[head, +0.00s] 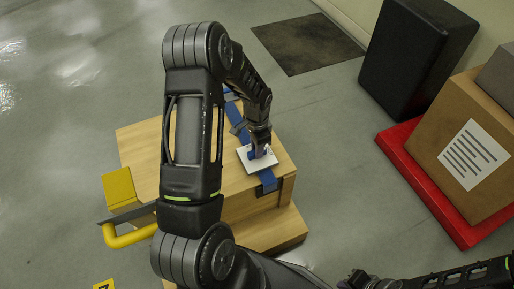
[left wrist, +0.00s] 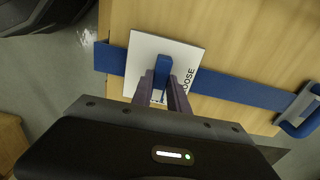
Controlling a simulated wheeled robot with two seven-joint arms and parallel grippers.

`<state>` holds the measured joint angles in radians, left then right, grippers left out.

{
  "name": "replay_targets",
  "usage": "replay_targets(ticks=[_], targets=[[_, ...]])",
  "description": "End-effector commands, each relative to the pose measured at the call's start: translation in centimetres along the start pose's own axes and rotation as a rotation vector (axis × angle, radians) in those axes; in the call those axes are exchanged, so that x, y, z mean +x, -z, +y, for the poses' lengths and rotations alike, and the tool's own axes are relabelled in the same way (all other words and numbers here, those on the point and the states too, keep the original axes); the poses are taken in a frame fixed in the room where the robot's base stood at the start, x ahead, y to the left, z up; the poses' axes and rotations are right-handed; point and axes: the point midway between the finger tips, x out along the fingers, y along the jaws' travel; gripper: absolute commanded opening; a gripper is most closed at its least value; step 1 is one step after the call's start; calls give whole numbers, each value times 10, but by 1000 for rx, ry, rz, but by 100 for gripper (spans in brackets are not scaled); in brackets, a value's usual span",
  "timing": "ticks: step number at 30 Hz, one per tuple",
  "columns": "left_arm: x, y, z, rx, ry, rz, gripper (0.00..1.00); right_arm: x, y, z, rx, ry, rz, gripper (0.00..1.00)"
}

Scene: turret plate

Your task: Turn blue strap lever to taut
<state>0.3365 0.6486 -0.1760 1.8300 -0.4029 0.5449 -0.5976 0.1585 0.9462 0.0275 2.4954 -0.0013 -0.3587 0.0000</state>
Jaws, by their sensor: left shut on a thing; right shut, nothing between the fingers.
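A wooden crate (head: 145,150) has a blue strap (head: 268,181) across its top. A white plate (head: 262,166) lies over the strap; in the left wrist view the plate (left wrist: 146,48) carries the letters "OOSE" on its right side. A blue lever (left wrist: 162,70) stands at the plate's middle. My left gripper (head: 258,150) is at the plate, and the left wrist view shows its fingers (left wrist: 163,88) shut on the lever, one on each side. My right gripper (head: 358,281) is shut and empty at the bottom edge, away from the crate. My left arm hides part of the crate.
A blue and grey buckle (left wrist: 300,110) sits on the strap. A yellow handle (head: 125,236) and yellow plate (head: 120,187) are left of the crate. A cardboard box (head: 450,150) stands on a red pallet (head: 408,170), near a black box (head: 410,50). Floor between crate and pallet is clear.

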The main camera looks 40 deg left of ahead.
Motion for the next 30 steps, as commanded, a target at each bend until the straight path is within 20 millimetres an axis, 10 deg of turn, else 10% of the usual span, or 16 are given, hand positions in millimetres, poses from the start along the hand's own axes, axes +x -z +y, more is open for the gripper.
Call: replay_targets(ticks=[16, 18, 30], targets=[[0, -1, 0, 34, 0, -2, 0, 0, 0, 0, 0, 0, 0, 0], [0, -1, 0, 34, 0, -2, 26, 0, 0, 0, 0, 0, 0, 0], [0, 0, 0, 32, 0, 0, 42, 0, 0, 0, 0, 0, 0, 0]])
